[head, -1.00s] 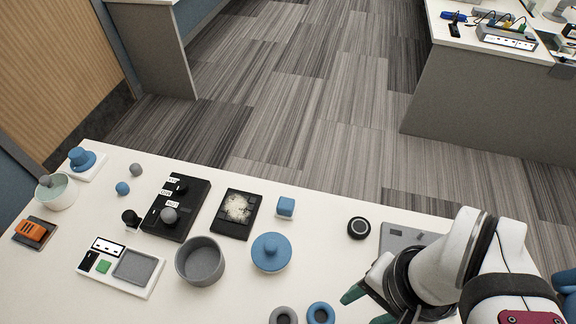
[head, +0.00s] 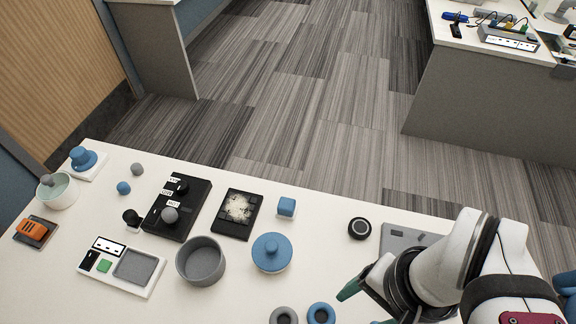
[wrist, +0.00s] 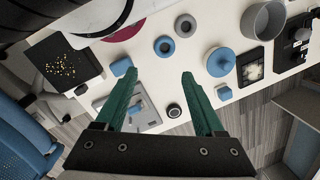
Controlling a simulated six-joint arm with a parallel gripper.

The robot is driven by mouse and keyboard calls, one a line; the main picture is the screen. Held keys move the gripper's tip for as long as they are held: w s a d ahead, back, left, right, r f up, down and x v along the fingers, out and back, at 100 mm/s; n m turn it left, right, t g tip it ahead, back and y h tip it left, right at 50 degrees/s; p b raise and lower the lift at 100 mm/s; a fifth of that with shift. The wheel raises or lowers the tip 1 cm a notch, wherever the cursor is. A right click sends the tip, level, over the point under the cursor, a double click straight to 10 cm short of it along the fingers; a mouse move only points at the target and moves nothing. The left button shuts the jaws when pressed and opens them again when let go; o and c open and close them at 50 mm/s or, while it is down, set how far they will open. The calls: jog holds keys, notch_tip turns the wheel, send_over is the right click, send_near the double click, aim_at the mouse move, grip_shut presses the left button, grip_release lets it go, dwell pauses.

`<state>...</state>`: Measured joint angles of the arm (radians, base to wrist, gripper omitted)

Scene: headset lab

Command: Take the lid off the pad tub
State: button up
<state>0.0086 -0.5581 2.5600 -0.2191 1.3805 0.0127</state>
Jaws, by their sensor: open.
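The grey round tub (head: 201,262) stands upright on the white table with its top open, and its inside looks empty. A blue round lid with a knob (head: 271,253) appears to lie flat on the table just right of the tub, apart from it. Both also show at the upper right of the wrist view, the tub (wrist: 264,18) and the lid (wrist: 220,63). My gripper (wrist: 160,73) is open with nothing between its green fingers. In the head view it is at the lower right, clear of the lid and partly hidden by my wrist.
A grey ring pad (head: 284,316) and a blue ring pad (head: 321,313) lie in front of the lid. A blue cube (head: 286,207), a black puck (head: 360,228), a black-framed panel (head: 238,214) and a black knob box (head: 176,209) stand around. Bare table lies between lid and gripper.

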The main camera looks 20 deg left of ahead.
jog(key=w+a+r+n+h, duration=0.1)
jog(key=w+a+n, duration=0.4)
jog(key=w+n, duration=0.3)
jog(key=n, duration=1.2)
send_over(272, 246)
notch_tip(272, 246, down, 3)
jog(key=shift+h, duration=0.4)
notch_tip(272, 246, down, 16)
jog(key=shift+r, duration=0.25)
grip_shut()
